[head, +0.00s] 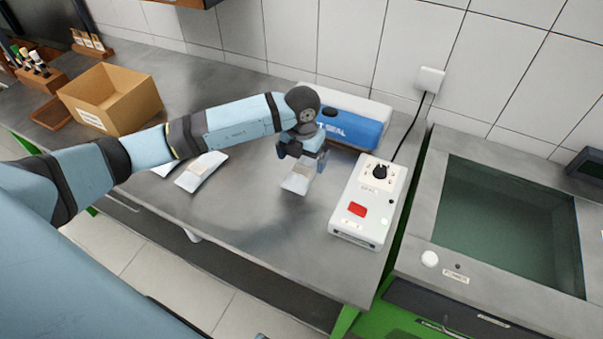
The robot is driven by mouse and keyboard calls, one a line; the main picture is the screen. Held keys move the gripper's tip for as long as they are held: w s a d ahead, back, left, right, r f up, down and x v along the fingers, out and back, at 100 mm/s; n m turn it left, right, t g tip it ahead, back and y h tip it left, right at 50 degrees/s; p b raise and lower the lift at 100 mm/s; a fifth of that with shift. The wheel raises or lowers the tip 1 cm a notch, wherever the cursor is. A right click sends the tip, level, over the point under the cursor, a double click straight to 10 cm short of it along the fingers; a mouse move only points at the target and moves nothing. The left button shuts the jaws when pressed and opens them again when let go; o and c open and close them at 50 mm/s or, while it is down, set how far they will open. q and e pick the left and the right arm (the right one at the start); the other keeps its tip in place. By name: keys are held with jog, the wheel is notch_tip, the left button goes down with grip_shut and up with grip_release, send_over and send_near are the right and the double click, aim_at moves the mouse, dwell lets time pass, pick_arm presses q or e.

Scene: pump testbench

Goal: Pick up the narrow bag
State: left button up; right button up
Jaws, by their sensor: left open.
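Three pale bags are on the grey bench. One small pale bag (297,183) is directly below my left gripper (303,167). A second bag with a light label (202,172) lies to the left, below my left forearm. A third bag (165,170) is mostly hidden behind that arm. I cannot tell from their visible parts which is the narrow one. My left gripper is open and points down at the small bag; whether its fingers touch it is unclear. My right gripper is not in view.
A blue and white heat sealer (352,130) stands just behind my left gripper. A white control box (362,209) with a black knob and red switch is to its right. An open cardboard box (112,98) stands at left. Bare bench lies in front; a recessed basin (508,225) is right.

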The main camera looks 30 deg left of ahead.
aim_at(300, 174)
pick_arm(q)
jog(key=f, duration=0.3)
jog(key=f+p, duration=0.1)
jog(key=f, duration=0.2)
jog(key=shift+s+a+f, duration=0.15)
jog(key=shift+a+f, duration=0.05)
jog(key=c, duration=1.2)
jog(key=shift+r, duration=0.2)
